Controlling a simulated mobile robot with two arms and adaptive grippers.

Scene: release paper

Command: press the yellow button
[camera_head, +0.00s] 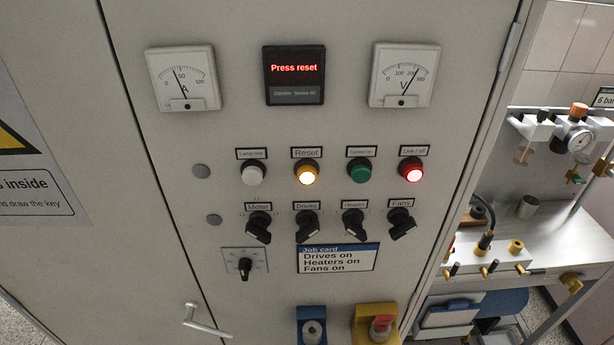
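The yellow button (307,172) sits on the grey cabinet panel, under a label reading "Reset". It glows bright yellow-white. It is in a row between a white button (253,174) on its left and a green button (359,173) on its right. A red button (411,172), lit, is at the right end of the row. A small display (294,73) above reads "Press reset" in red. Neither of my grippers is in view, and nothing covers the yellow button.
Several black rotary switches (307,223) sit just below the buttons, above a job card (338,258). Blue (303,337) and yellow (362,335) fittings are at the bottom edge. A door handle (205,321) sticks out at lower left. A workbench (540,245) stands to the right.

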